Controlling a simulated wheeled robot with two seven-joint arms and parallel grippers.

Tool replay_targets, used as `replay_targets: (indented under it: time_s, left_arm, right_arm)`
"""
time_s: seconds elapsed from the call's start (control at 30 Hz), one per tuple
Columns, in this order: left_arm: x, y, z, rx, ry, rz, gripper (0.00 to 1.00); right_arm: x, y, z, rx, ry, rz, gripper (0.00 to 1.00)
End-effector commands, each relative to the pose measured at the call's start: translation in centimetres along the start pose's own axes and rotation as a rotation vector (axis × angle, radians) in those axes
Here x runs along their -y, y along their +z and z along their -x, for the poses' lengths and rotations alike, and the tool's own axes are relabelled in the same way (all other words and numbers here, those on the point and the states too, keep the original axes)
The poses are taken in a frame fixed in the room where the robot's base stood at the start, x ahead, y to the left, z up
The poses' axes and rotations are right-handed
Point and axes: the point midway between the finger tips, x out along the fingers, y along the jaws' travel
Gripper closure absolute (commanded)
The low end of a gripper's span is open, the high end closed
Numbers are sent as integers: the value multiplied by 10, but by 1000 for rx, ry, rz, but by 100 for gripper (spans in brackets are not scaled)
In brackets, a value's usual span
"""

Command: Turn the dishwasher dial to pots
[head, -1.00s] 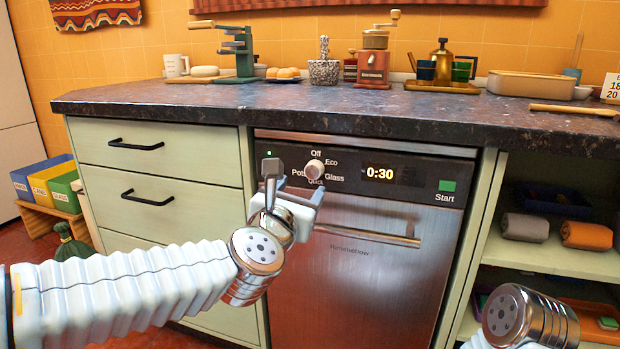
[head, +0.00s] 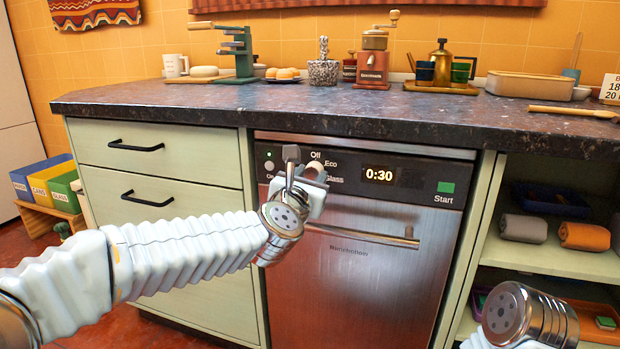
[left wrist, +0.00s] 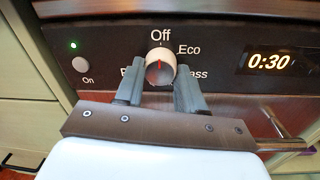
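The dishwasher dial (head: 315,169) is a pale round knob on the dark control panel. It shows larger in the left wrist view (left wrist: 160,68), where its red mark points up towards the Off label (left wrist: 161,35). The Eco label is at upper right; the Pots and Glass labels are partly hidden by the fingers. My left gripper (head: 304,166) is at the panel, open, with one finger on each side of the dial. A gap seems to show between fingers and knob; contact is unclear. My right gripper is out of view; only my right arm's metal joint shows.
The dishwasher handle (head: 365,236) sticks out below the panel. The green Start button (head: 446,187) is to the right of the 0:30 display (head: 380,174). The dark countertop (head: 290,112) overhangs above. A lit green light (left wrist: 72,45) sits above the On button (left wrist: 80,65).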

Motion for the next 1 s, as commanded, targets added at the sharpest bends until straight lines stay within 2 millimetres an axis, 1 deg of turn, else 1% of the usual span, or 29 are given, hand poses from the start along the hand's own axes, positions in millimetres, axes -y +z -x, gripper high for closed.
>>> replay_targets:
  time_s: [0.03, 0.13, 0.37, 0.57, 0.77, 1.0]
  left_arm:
    - [0, 0, 0, 0, 0, 0, 77]
    - [0, 0, 0, 0, 0, 0, 92]
    - [0, 0, 0, 1, 0, -18, 92]
    - [0, -1, 0, 5, 1, -99, 92]
    - [0, -2, 0, 14, 2, -250, 92]
    - [-1, -2, 0, 26, 5, -477, 92]
  right_arm:
    - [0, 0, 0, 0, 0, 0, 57]
    - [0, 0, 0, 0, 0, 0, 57]
    - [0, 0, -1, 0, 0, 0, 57]
    - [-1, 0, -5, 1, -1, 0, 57]
    - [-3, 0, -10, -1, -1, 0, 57]
    - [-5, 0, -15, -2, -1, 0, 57]
